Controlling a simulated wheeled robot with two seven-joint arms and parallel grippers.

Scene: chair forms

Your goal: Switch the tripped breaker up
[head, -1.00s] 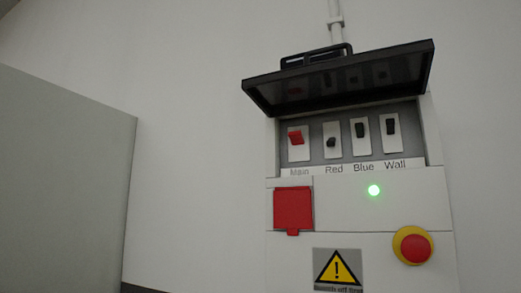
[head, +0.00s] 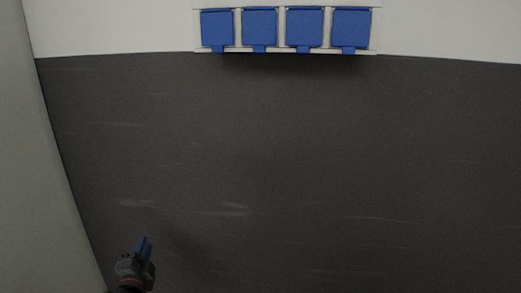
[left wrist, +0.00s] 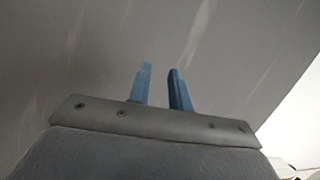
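My left gripper (head: 144,245) is at the lower left of the head view, in front of the dark lower wall and well below the blue socket covers. In the left wrist view its two blue fingers (left wrist: 160,88) stand apart with nothing between them. The breaker panel and its switches are in neither current view. My right gripper is not in view.
A row of several blue socket covers (head: 304,28) is on the wall at the top. Below it the dark grey scuffed wall band (head: 280,150) is bare. A pale grey upright panel (head: 22,170) stands along the left edge.

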